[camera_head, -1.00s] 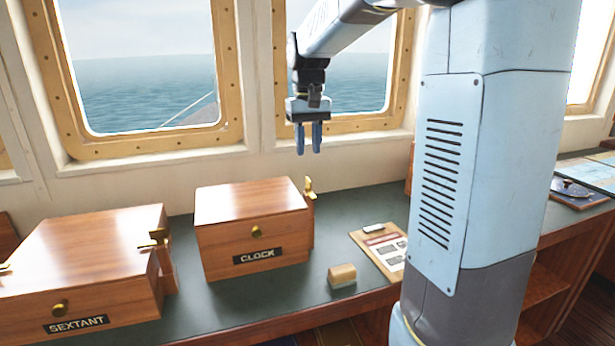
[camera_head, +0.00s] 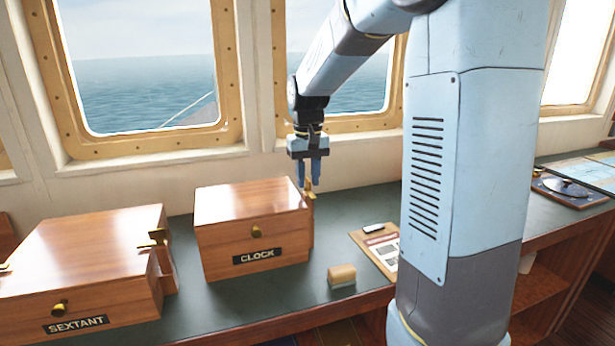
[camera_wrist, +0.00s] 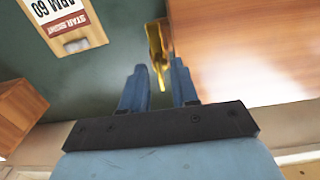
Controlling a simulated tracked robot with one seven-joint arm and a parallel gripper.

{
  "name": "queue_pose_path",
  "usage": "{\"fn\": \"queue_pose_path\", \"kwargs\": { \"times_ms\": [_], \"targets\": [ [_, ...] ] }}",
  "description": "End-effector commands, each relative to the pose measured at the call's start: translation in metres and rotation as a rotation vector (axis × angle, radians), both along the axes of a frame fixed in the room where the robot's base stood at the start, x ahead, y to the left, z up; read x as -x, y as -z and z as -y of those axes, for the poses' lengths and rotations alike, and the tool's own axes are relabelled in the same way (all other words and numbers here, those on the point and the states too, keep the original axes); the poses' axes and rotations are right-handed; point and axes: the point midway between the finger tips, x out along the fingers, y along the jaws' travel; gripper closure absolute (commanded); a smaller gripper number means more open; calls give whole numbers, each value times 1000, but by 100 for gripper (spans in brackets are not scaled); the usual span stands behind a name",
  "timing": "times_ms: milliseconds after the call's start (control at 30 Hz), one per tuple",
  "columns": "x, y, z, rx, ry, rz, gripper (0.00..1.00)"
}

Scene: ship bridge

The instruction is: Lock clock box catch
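The wooden clock box (camera_head: 228,222) stands on the green counter, its lid down, with a brass knob and a CLOCK label on its front. A brass catch (camera_head: 309,192) stands upright at the box's right side. My gripper (camera_head: 310,184) is pointed down at the catch, its blue fingers partly in front of it. In the wrist view, my gripper (camera_wrist: 158,80) is open, with the brass catch (camera_wrist: 155,45) showing between and just beyond the fingertips. The clock box (camera_wrist: 240,45) is at the right there. Whether a finger touches the catch cannot be told.
The sextant box (camera_head: 85,255) with its own brass catch (camera_head: 155,238) stands at the left. A clipboard (camera_head: 375,250) and a small wooden block (camera_head: 341,275) lie to the right of the clock box. Window frames (camera_head: 260,120) rise behind the counter.

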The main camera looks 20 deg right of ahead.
Motion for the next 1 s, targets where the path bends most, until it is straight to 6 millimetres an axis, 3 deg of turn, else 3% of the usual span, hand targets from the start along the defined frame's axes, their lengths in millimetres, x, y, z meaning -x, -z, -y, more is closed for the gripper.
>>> {"fn": "queue_pose_path", "kwargs": {
  "times_ms": [300, 767, 1000],
  "targets": [
    [0, 0, 0, 0, 0, 0, 100],
    [0, 0, 0, 0, 16, 0, 100],
    [0, 0, 0, 0, 118, 0, 100]
  ]
}}
